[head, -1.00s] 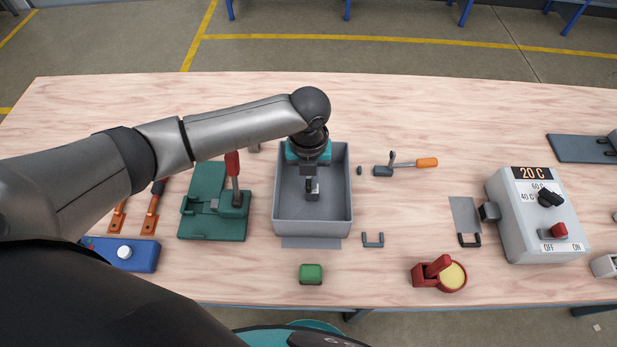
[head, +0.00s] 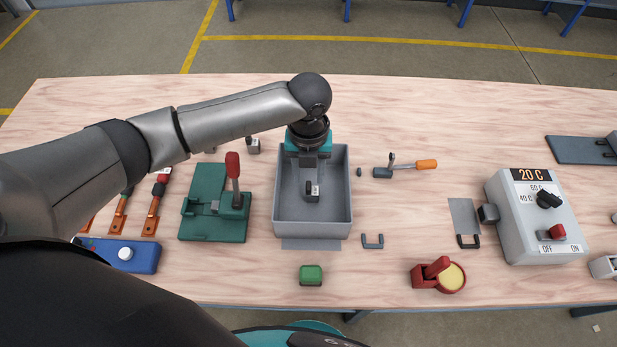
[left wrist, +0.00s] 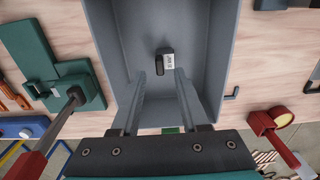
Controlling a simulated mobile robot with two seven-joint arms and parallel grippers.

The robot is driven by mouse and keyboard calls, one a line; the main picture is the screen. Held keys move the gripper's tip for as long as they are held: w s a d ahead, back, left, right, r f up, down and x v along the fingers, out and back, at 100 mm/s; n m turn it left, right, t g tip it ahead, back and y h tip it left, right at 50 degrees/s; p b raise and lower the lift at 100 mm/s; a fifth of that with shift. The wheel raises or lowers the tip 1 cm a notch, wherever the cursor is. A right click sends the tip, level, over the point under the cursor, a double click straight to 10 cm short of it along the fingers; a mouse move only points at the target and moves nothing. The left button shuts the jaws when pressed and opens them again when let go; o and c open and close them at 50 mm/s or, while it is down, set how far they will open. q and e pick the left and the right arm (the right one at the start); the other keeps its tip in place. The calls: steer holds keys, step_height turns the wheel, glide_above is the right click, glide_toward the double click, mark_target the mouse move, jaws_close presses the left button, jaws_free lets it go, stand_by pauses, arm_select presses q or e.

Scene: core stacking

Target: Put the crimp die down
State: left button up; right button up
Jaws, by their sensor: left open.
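The crimp die (head: 312,191), a small dark block with a white label, lies on the floor of the grey bin (head: 347,205). It also shows in the left wrist view (left wrist: 168,60), just beyond my fingertips. My left gripper (head: 309,165) is over the bin, pointing down, open and empty. In the left wrist view its two fingers (left wrist: 169,75) stand apart with a gap between them and the die. My right gripper is in neither view.
Left of the bin stands a green press (head: 215,225) with a red-handled lever. A similar small labelled block (head: 253,146) sits behind it. A green block (head: 311,275) lies in front of the bin. An orange-handled tool (head: 405,166) and a grey control box (head: 540,220) are to the right.

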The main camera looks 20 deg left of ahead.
mark_target(309, 185)
arm_select(q)
step_height(309, 185, up, 9)
steer(key=shift+p, duration=0.4)
